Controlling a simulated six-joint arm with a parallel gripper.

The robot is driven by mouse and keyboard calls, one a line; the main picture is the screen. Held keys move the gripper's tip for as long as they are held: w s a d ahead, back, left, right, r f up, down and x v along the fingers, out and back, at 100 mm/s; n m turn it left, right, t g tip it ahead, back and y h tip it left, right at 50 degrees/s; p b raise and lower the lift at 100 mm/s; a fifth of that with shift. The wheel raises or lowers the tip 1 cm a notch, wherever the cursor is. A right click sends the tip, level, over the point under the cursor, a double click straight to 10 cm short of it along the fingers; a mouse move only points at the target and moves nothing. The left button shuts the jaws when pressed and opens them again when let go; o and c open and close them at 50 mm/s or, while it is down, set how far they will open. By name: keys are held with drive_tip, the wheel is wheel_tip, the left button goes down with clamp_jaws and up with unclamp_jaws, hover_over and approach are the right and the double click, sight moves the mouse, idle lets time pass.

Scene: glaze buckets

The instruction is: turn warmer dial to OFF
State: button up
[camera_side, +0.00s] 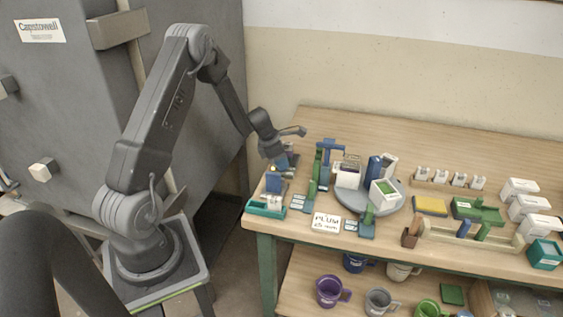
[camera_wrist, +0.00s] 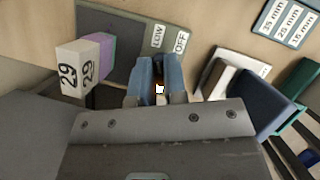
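The warmer's grey-green panel (camera_wrist: 115,22) shows in the wrist view, with a LOW label (camera_wrist: 158,36) and an OFF label (camera_wrist: 181,42) just beyond my fingertips. My gripper (camera_wrist: 158,66) points down at the panel beside these labels. Its two blue fingers are close together, with something dark in the narrow gap. The dial is not clearly visible; the fingers hide that spot, so its setting and any grip on it cannot be read. A small white and orange spot shows between the fingers. In the side view my gripper (camera_side: 279,163) is low over the table's left end.
A white block marked 29 (camera_wrist: 78,66) and a purple block (camera_wrist: 98,48) stand close left of my fingers. A dark blue piece (camera_wrist: 262,100) is close on the right. In the side view, a teal tray (camera_side: 265,209) and a PLUM sign (camera_side: 326,223) sit near the front edge.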

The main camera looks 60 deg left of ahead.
clamp_jaws()
drive_tip(key=shift+m, duration=0.4)
drive_tip(key=shift+f+m+g+h, duration=0.1)
drive_tip(key=shift+m+g+h, duration=0.3)
drive_tip(key=shift+m, duration=0.8)
drive_tip(key=shift+m+g+h, duration=0.3)
drive_tip(key=shift+m+h, duration=0.1)
drive_tip(key=shift+m, duration=0.8)
drive_tip(key=o, duration=0.5)
unclamp_jaws()
drive_tip(key=shift+o, duration=0.2)
drive_tip(key=shift+a, duration=0.1)
